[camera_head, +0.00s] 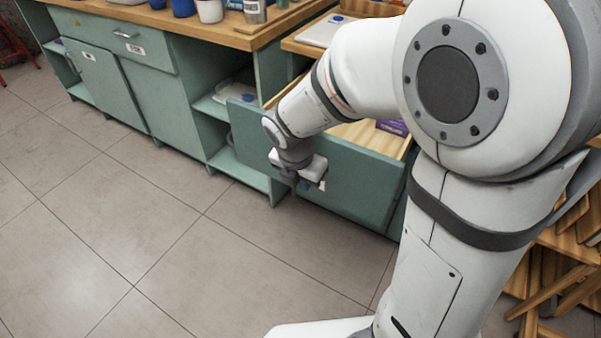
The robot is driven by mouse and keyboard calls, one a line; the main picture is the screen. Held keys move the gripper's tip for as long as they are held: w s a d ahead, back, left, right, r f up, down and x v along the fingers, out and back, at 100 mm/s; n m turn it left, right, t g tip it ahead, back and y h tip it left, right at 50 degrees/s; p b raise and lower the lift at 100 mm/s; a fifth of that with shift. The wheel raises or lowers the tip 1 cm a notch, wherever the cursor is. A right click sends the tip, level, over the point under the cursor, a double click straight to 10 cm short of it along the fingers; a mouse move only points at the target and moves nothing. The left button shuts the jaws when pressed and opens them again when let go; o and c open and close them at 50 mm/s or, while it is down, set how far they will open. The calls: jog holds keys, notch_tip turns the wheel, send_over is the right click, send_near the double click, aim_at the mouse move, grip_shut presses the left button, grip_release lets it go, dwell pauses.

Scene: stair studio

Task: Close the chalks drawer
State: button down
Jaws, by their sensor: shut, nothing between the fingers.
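The drawer (365,188) is pulled out from the cabinet on the right. Its green front faces the floor area, and part of its light wooden inside shows behind the front. A purple box (392,127) lies inside it. My gripper (300,183) is at the middle of the drawer front, shut, with nothing seen between the fingers. The fingertips are small and partly hidden by the gripper body, so I cannot tell whether they touch the front. My arm hides part of the drawer and its label.
A green cabinet (175,95) with a wooden top (180,20) runs along the left, with another drawer (118,38) that is shut. Open shelves (235,158) lie beside the open drawer. Wooden frames (560,270) stand at the lower right. The tiled floor (130,225) at left is clear.

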jog(key=w+d, duration=0.2)
jog(key=w, duration=0.1)
jog(key=shift+w+d+f, duration=0.2)
jog(key=shift+d+f, duration=0.05)
jog(key=shift+f, duration=0.1)
